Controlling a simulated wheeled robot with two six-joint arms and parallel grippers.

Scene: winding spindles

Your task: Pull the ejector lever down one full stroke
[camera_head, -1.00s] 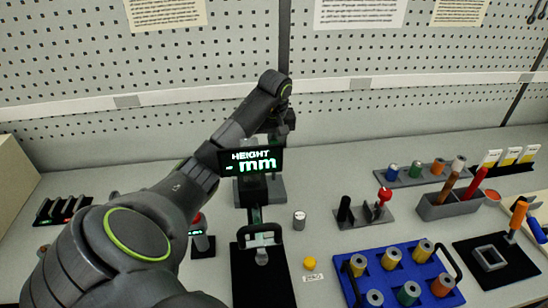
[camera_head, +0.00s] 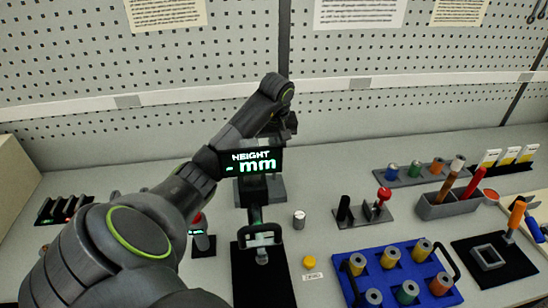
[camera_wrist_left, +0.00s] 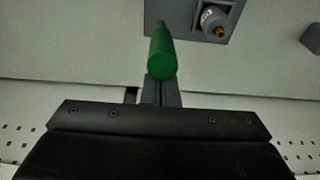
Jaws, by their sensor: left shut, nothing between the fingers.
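A green cylindrical grip on a dark stem, which looks like the ejector lever (camera_wrist_left: 162,55), stands in the middle of the left wrist view. My left gripper (camera_wrist_left: 161,92) is shut and empty, its fingers right below the green end in that view. I cannot tell whether they touch it. In the head view my left gripper (camera_head: 287,125) is at the back, behind the display reading "HEIGHT - mm" (camera_head: 252,162). The lever cannot be made out there. A grey base plate (camera_wrist_left: 182,14) with a small cylinder (camera_wrist_left: 215,22) is near the grip. My right gripper is not in view.
A black plate with a clamp-like handle (camera_head: 262,285) stands in front of the display. To the right are a grey cylinder (camera_head: 299,220), a yellow button (camera_head: 309,262), a red-knobbed fixture (camera_head: 384,194) and a blue spool tray (camera_head: 388,283). The pegboard wall (camera_head: 400,110) closes off the back.

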